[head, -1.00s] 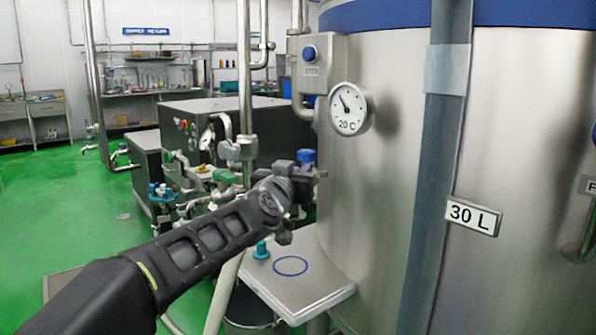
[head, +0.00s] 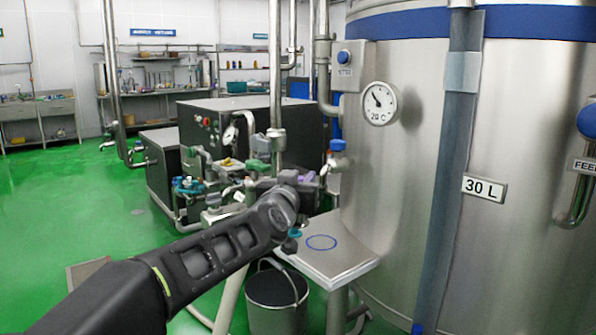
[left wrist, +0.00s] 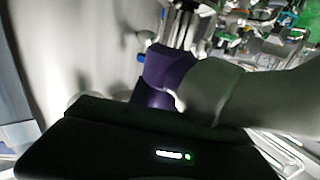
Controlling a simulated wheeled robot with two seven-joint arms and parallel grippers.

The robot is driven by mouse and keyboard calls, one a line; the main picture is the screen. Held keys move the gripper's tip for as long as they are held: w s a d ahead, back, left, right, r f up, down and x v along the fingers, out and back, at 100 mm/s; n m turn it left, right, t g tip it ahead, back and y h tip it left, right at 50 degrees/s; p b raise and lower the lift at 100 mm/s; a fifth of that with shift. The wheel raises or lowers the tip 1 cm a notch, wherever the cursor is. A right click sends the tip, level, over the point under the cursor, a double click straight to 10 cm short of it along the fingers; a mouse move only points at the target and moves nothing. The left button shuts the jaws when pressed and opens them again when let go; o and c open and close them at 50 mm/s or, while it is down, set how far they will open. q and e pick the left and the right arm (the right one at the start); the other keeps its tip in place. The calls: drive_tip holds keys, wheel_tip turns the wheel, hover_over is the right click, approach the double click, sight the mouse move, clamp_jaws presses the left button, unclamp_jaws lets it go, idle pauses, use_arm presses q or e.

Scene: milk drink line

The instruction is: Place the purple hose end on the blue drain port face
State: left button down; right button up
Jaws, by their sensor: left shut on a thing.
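My left gripper (head: 298,186) is shut on the purple hose end (head: 302,177), of which only a small bit shows past the jaws in the head view. In the left wrist view the purple hose end (left wrist: 172,66) is large, with its pale hose (left wrist: 222,92) running off to the right. The blue-handled drain port (head: 338,147) sticks out of the tank's left side, a little right of and above my left gripper. The hose end appears apart from it. Its port face is too small to make out. My right gripper is in neither view.
The steel tank (head: 405,180) fills the right side. Below the port is a steel shelf (head: 345,262) with a blue ring mark (head: 321,242) and a teal fitting (head: 295,233). A bucket (head: 275,315) stands beneath. Pipes and valves crowd behind my gripper.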

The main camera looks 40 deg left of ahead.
use_arm(q)
drive_tip(key=w+d+f+m+t+h, duration=0.1)
drive_tip(key=d+f+h, duration=0.1)
drive_tip(key=d+f, duration=0.4)
drive_tip(key=w+d+f+m+h, duration=0.2)
drive_tip(key=d+f, duration=0.2)
drive_tip(key=f, duration=0.5)
drive_tip(key=s+d+f+m+h, duration=0.4)
drive_tip(key=d+f+h, duration=0.3)
drive_tip(key=d+f, duration=0.5)
drive_tip(key=shift+d+g, duration=0.4)
drive_tip(key=shift+d, duration=0.4)
